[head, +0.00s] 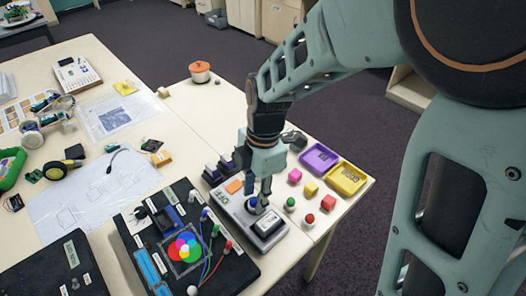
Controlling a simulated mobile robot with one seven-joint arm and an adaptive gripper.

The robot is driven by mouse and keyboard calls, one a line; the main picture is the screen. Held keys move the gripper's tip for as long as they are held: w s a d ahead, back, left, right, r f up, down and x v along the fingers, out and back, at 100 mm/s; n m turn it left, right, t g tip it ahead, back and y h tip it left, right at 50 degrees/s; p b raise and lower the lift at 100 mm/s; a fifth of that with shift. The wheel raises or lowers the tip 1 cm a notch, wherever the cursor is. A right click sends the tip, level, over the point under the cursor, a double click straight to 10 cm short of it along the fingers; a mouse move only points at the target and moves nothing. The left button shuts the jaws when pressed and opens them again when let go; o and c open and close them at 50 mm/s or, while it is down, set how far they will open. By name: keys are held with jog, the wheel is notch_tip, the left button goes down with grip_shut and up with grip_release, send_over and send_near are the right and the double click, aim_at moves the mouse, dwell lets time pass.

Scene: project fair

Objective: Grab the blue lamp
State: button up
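A small rounded blue piece (252,204), which looks like the blue lamp, is at the grey tray (225,199) near the table's front edge. My gripper (259,200) points down over this tray, its fingertips right beside the blue piece. Whether they touch it, and whether they are open or shut, I cannot tell. A similar green-topped piece (290,203) and a red-topped piece (309,219) stand on the table to the right.
A black board with coloured discs (187,247), wires and small lamps lies left of the tray. A purple tray (319,157) and a yellow tray (346,179) lie to the right, with pink and yellow cubes nearby.

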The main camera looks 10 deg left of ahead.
jog(key=shift+f, duration=0.5)
jog(key=shift+c, duration=0.2)
jog(key=c, duration=0.8)
jog(key=shift+o, duration=0.2)
jog(key=shift+a+r, duration=0.1)
jog(key=shift+r, duration=0.15)
